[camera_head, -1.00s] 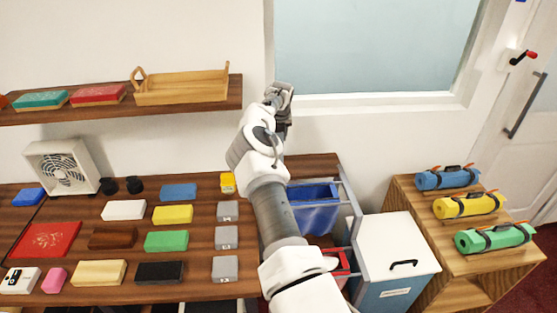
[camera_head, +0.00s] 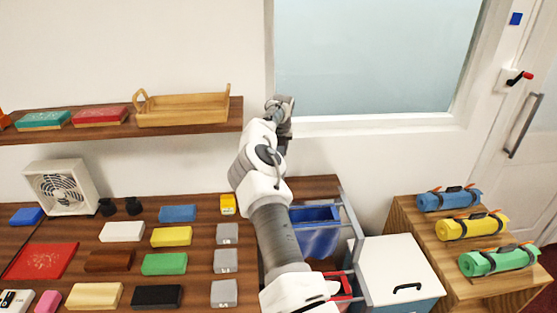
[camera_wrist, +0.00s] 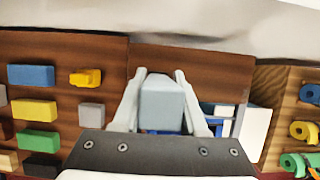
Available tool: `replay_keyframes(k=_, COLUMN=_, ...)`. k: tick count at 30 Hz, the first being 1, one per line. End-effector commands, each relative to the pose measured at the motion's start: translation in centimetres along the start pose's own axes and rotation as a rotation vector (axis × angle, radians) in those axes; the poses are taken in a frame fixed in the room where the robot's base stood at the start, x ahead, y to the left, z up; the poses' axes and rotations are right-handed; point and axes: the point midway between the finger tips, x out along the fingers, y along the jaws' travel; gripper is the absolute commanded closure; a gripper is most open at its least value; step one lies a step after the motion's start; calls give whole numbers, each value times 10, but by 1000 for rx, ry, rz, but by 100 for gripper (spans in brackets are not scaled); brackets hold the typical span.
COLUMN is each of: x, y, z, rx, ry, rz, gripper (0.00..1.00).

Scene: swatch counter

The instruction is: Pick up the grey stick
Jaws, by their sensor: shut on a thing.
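My gripper (camera_wrist: 160,100) is shut on a pale grey, block-like stick (camera_wrist: 161,106). The stick sits between the two fingers in the wrist view, with one finger on each side. Its lower end is hidden behind the gripper's body. In the head view my gripper (camera_head: 281,104) is raised in front of the wall by the window's lower left corner. The held stick cannot be made out clearly there.
Below is a wooden counter (camera_head: 200,287) with coloured blocks, several grey blocks (camera_head: 225,261) and a fan (camera_head: 61,188). A shelf (camera_head: 60,134) with a wooden tray (camera_head: 183,108) is left of my gripper. Blue bins (camera_head: 318,240) and rolled mats (camera_head: 462,225) are at right.

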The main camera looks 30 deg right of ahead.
Motion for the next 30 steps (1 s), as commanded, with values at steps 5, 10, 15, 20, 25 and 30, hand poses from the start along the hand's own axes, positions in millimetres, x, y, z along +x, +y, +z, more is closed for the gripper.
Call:
replay_keyframes(k=5, x=-27, y=-26, z=-1, rx=6, ry=-3, rz=-1, gripper=100)
replay_keyframes(k=10, x=-54, y=-60, z=-6, rx=4, ry=-3, rz=0, gripper=100)
replay_keyframes(k=15, x=-75, y=-86, z=-10, rx=3, ry=-2, rz=0, gripper=100)
replay_keyframes(k=20, x=-86, y=-101, z=-12, rx=1, ry=-2, rz=-1, gripper=100)
replay_keyframes(k=25, x=-91, y=-107, z=-14, rx=0, ry=-1, rz=-1, gripper=100)
replay_keyframes(k=30, x=-92, y=-107, z=-14, rx=-1, ry=0, rz=-1, gripper=100)
